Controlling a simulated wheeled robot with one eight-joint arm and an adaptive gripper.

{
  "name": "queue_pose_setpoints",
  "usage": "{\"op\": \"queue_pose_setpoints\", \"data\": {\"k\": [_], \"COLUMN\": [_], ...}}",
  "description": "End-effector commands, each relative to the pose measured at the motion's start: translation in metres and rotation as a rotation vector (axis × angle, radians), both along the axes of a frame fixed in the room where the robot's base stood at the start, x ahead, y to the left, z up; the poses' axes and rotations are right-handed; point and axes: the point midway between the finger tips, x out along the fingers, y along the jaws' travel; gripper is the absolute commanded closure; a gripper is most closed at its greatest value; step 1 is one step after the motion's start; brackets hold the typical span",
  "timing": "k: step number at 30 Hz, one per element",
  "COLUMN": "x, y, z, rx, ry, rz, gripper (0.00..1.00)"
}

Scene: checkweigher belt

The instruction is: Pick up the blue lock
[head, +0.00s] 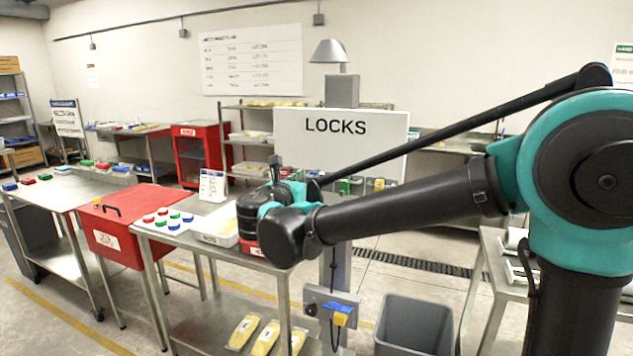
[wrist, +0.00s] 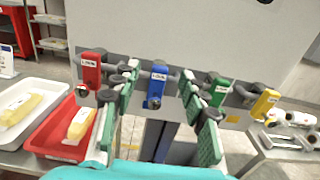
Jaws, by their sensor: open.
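The blue lock (wrist: 157,84) hangs from a grey rail on the front of the sign board, in the middle of the wrist view. My gripper (wrist: 158,88) is open, with one green-padded finger on each side of the blue lock. I see gaps between the lock and both fingers; whether the tips reach its depth I cannot tell. A red lock (wrist: 91,70) hangs to its left. A green lock (wrist: 216,93) and a yellow lock (wrist: 263,103) hang to its right, the green one close to the right finger. In the head view my arm hides the blue lock.
The LOCKS sign board (head: 340,138) stands behind the rail. A red tray (wrist: 50,126) and a white tray (wrist: 45,92), each with a yellow pack, lie at lower left in the wrist view. A grey bin (head: 414,325) stands on the floor below my arm.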

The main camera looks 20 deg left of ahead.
Motion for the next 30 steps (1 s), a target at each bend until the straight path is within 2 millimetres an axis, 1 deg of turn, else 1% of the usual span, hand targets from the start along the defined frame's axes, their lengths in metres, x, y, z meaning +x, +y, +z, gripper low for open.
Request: {"op": "queue_pose_setpoints", "data": {"k": [3,6,9,14,24,25,30], "x": [0.019,0.031,0.035,0.034,0.034,0.034,0.034], "y": [-0.003,-0.004,-0.003,-0.003,-0.003,-0.003,-0.003], "z": [0.0,0.0,0.0,0.0,0.0,0.0,0.0], "rx": [0.0,0.0,0.0,0.0,0.0,0.0,0.0], "ry": [0.0,0.0,0.0,0.0,0.0,0.0,0.0], "rz": [-0.003,-0.003,0.0,0.001,0.0,0.0,0.0], "gripper": [0.57,0.57,0.57,0.57,0.99,1.0,1.0]}}
